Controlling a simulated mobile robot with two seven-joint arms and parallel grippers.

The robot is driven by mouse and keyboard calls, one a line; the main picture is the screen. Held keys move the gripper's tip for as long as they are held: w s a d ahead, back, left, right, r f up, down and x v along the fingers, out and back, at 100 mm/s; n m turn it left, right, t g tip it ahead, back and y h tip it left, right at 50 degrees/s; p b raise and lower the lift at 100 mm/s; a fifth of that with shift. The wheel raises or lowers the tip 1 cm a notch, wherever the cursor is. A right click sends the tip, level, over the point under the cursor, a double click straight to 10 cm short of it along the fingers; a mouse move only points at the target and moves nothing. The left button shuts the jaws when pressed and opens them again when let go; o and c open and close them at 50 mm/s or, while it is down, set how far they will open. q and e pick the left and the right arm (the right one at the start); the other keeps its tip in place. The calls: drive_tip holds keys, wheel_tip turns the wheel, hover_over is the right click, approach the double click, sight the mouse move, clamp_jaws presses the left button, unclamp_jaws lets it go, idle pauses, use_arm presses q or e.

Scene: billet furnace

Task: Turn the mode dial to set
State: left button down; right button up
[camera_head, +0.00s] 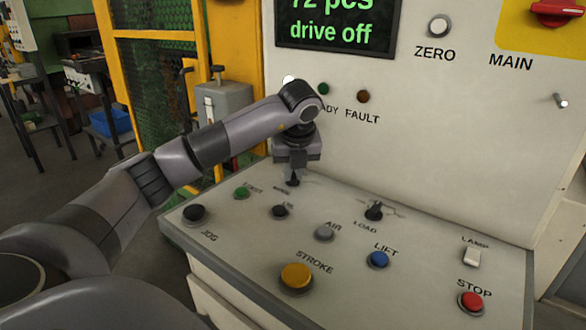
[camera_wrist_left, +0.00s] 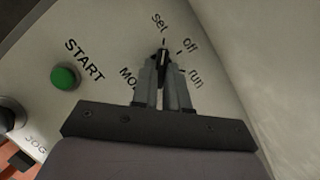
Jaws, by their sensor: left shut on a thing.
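The mode dial (camera_wrist_left: 163,55) is a small black knob on the sloped console, with the labels set, off and run around its far side. My left gripper (camera_wrist_left: 163,75) is shut on it from above, one finger on each side. The knob's pale line appears to point at the set mark (camera_wrist_left: 160,21). The MODE label is partly hidden by the fingers. In the head view my left gripper (camera_head: 293,173) points down at the back left of the console, and the dial (camera_head: 293,182) shows just below it. My right gripper is not in view.
The green START button (camera_wrist_left: 64,77) is left of the dial. The console (camera_head: 335,280) also carries a black JOG button (camera_head: 194,214), a yellow STROKE button (camera_head: 296,276) and a LOAD dial (camera_head: 374,211). The upright panel with a screen (camera_head: 335,28) rises behind.

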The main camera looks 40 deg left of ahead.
use_arm(q)
drive_tip(key=shift+r, duration=0.1)
idle(0.3)
drive_tip(key=c, duration=1.1)
unclamp_jaws()
drive_tip(key=shift+c, duration=0.2)
drive_tip(key=v, duration=0.7)
